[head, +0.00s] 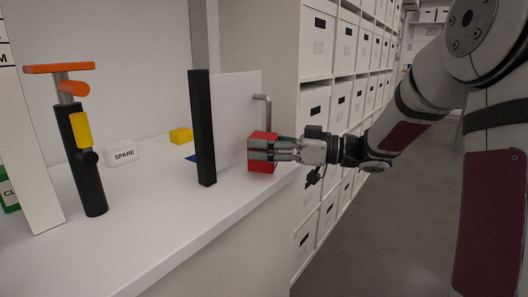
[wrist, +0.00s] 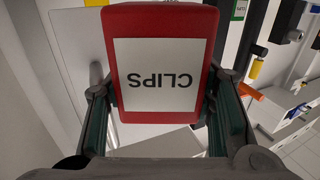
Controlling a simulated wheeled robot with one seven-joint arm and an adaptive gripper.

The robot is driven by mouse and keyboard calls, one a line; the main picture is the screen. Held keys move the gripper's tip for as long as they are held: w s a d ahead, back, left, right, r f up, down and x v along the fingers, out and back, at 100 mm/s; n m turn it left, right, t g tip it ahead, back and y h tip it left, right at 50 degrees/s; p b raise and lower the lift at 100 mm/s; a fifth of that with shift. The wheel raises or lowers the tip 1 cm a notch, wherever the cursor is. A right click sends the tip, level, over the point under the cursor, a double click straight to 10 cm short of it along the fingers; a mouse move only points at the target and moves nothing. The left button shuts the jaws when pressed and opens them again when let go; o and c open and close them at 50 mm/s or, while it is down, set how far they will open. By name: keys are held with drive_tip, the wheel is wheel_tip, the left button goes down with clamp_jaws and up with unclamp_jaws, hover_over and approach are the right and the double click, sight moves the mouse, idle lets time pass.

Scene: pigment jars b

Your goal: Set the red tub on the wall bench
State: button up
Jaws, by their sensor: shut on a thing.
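The red tub (head: 259,164) is at the far right end of the white wall bench (head: 130,235), near its front edge. In the wrist view the red tub (wrist: 160,115) fills the upper middle, and its white label reads CLIPS, upside down. My gripper (head: 275,150) reaches in from the right and is shut on the tub. In the wrist view its fingers with dark green pads press on both sides of the tub. I cannot tell whether the tub's base touches the bench top.
A white upright panel (head: 232,100) with a metal handle and a black post (head: 202,130) stand just left of the tub. A yellow block (head: 181,135), a SPARE box (head: 121,153) and a black stand with an orange top (head: 87,165) are further left. Box shelving (head: 318,60) rises behind.

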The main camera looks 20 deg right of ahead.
drive_tip(key=shift+w+d+f, duration=0.2)
drive_tip(key=shift+w+f, duration=0.4)
drive_tip(key=shift+f, duration=0.15)
drive_tip(key=shift+r, duration=0.1)
drive_tip(key=shift+f, duration=0.2)
drive_tip(key=o, duration=1.2)
